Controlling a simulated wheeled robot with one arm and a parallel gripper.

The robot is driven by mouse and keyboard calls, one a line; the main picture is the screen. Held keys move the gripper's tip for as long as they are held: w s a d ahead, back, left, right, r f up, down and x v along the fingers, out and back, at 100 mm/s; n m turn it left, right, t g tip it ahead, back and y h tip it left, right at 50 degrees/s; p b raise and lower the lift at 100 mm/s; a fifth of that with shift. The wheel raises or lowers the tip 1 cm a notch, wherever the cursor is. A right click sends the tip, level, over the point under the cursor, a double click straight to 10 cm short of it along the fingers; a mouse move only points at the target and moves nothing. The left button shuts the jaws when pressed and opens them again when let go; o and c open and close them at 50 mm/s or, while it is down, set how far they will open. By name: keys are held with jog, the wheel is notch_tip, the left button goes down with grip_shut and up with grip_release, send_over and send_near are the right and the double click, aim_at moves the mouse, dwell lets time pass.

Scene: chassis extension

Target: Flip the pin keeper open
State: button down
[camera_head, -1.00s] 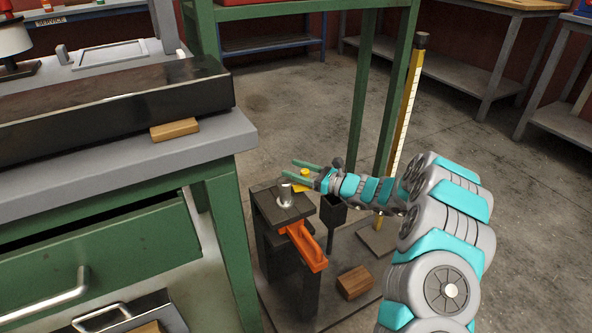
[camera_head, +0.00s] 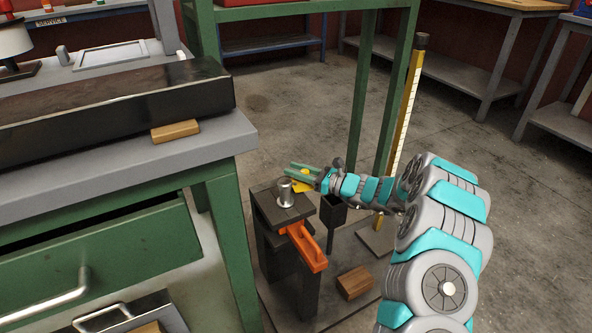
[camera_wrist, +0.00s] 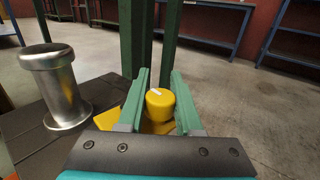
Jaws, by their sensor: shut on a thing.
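The pin keeper is a yellow plate (camera_head: 301,187) with a round yellow knob, beside a silver flanged pin (camera_head: 285,191) on a dark block (camera_head: 268,212). In the wrist view the knob (camera_wrist: 159,104) stands between the green fingers of my gripper (camera_wrist: 159,76), and the keeper plate (camera_wrist: 106,121) shows left of them. The pin also shows at the left there (camera_wrist: 55,90). My gripper (camera_head: 290,170) comes in from the right in the head view and is shut on the knob. The plate is partly hidden by the fingers.
An orange channel piece (camera_head: 306,247) slopes down from the block's front. A wooden block (camera_head: 355,282) lies on the base plate. A yellow ruled post (camera_head: 405,120) stands behind my arm. The green workbench (camera_head: 225,190) is close on the left. Open floor lies beyond.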

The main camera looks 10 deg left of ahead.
jog(key=shift+a+n+g+y+p, duration=0.25)
jog(key=shift+n+g+p, duration=0.3)
jog(key=shift+g, duration=0.35)
jog(key=shift+a+n+g+y+p, duration=0.15)
jog(key=shift+n+g+y+p, duration=0.25)
jog(key=shift+n+g, duration=0.4)
jog(key=c, duration=0.6)
grip_release()
jog(key=shift+s+d+b, duration=0.1)
jog(key=shift+s+d, duration=0.15)
jog(key=shift+d, duration=1.05)
jog(key=shift+s+d+b, duration=0.15)
jog(key=shift+s+d, duration=0.05)
jog(key=shift+d, duration=1.05)
jog(key=shift+s+d+b, duration=0.1)
jog(key=shift+s+d, duration=0.15)
jog(key=shift+d, duration=1.05)
